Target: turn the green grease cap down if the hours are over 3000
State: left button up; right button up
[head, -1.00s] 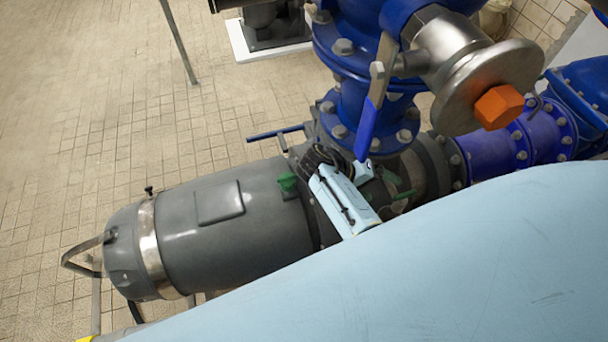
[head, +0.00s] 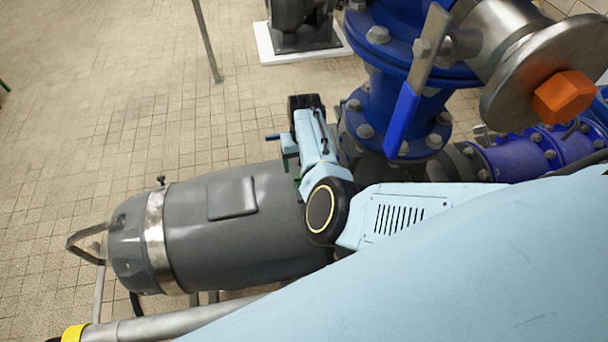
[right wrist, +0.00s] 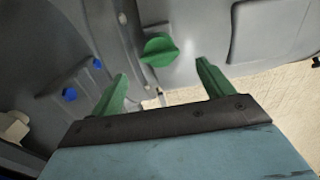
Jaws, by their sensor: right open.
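The green grease cap (right wrist: 158,50) shows in the right wrist view on the grey housing, with a raised grip bar across its face. My right gripper (right wrist: 162,77) has two green fingers spread wide and empty. The cap appears beyond the fingertips, between them in the picture, with no contact visible. In the head view my right wrist hangs over the right end of the grey motor (head: 240,225) and hides the cap. No hours reading can be seen in either view. My left gripper is not in view.
A blue valve lever (head: 405,115) and blue flanged pipework (head: 370,120) stand right of my wrist. A steel flange with an orange hex plug (head: 563,97) is at upper right. The tiled floor (head: 110,100) at left is open, with a thin post behind.

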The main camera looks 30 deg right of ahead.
notch_tip(320, 180, down, 6)
jog(key=shift+r+b, duration=0.25)
jog(key=shift+b, duration=0.65)
jog(key=c, duration=1)
